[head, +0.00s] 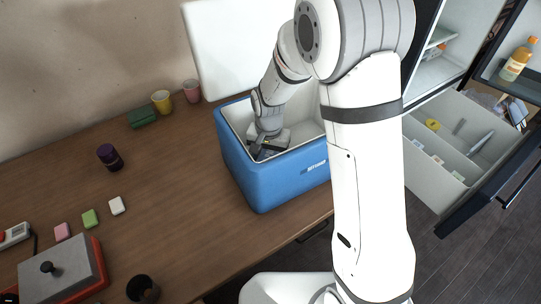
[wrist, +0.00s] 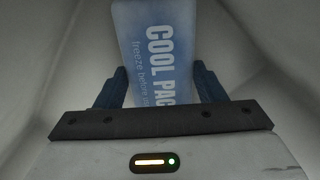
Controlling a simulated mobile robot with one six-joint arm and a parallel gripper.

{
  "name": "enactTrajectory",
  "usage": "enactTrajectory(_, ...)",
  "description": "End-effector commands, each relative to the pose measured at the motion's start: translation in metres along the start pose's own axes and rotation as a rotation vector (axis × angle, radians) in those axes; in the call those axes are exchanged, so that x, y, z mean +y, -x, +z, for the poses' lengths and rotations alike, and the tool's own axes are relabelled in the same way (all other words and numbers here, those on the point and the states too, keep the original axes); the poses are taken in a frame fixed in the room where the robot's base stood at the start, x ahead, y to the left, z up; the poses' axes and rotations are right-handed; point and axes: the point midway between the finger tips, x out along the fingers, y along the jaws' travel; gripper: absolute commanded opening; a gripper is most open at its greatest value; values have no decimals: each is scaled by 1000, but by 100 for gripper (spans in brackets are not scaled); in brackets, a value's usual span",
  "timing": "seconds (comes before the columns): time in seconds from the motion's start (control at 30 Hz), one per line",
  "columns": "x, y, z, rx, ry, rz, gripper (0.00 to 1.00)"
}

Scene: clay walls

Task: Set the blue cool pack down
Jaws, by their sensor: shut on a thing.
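The blue cool pack (wrist: 158,40) shows in the wrist view between the two fingers of my gripper (wrist: 160,88), with its printed "COOL PACK" face toward the camera. My gripper is shut on it. In the head view my gripper (head: 262,152) reaches down inside the blue cool box (head: 262,180), whose lid (head: 225,45) stands open behind. The pack is hidden in the head view by my arm and the box wall. Pale inner walls surround the pack in the wrist view. I cannot tell whether the pack touches the box floor.
Pink (head: 192,91) and yellow (head: 161,101) cups and a green block (head: 143,117) stand left of the box. A purple jar (head: 109,157) is farther left. An open drawer (head: 440,165) and open fridge (head: 440,60) are at right. The table middle is clear.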

Motion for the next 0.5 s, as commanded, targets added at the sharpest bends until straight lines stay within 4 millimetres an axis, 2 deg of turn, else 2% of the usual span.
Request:
enactTrajectory(0.3,-1,-3,0,1,1,-1,32)
enactTrajectory(0.33,-1,-2,0,1,1,-1,66)
enactTrajectory(0.5,-1,-2,0,1,1,-1,80)
